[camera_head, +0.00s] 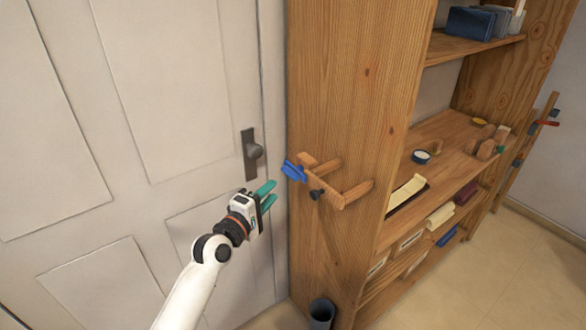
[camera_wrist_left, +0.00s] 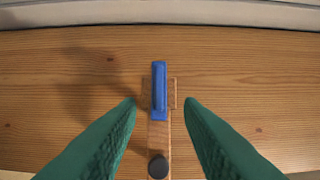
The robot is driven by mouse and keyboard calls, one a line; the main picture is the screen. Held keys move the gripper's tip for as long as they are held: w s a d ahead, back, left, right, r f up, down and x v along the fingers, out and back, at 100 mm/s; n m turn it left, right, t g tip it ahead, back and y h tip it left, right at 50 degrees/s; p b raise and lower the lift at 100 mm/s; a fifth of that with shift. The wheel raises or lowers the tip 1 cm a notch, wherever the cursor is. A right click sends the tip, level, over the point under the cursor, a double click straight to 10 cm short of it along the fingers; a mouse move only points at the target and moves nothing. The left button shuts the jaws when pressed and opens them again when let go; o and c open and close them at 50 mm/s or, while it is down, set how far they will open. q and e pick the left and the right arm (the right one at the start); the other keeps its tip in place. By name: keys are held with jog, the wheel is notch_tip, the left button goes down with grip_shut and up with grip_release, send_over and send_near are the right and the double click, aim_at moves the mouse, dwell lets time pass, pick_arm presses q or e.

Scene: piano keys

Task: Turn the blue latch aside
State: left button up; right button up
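The blue latch (camera_head: 294,171) sits at the upper left end of a wooden rack fixed to the side of the wooden shelf. In the left wrist view the blue latch (camera_wrist_left: 159,88) lies lengthwise along the wooden bar, near the middle. My left gripper (camera_head: 268,195) is open and empty, just left of the latch and a little below it. In the wrist view its green fingers (camera_wrist_left: 160,103) are spread on either side of the bar, apart from the latch. My right gripper is in neither view.
The wooden rack (camera_head: 327,184) has pegs sticking out and a dark knob (camera_head: 316,194). A white door (camera_head: 165,90) with a dark handle (camera_head: 252,152) stands behind my left gripper. A dark bin (camera_head: 321,313) is on the floor below. Shelves (camera_head: 440,150) with small items are at right.

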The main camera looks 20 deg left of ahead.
aim_at(290, 171)
pick_arm(q)
jog(key=x, duration=1)
jog(key=shift+p, duration=0.4)
jog(key=shift+f, duration=0.1)
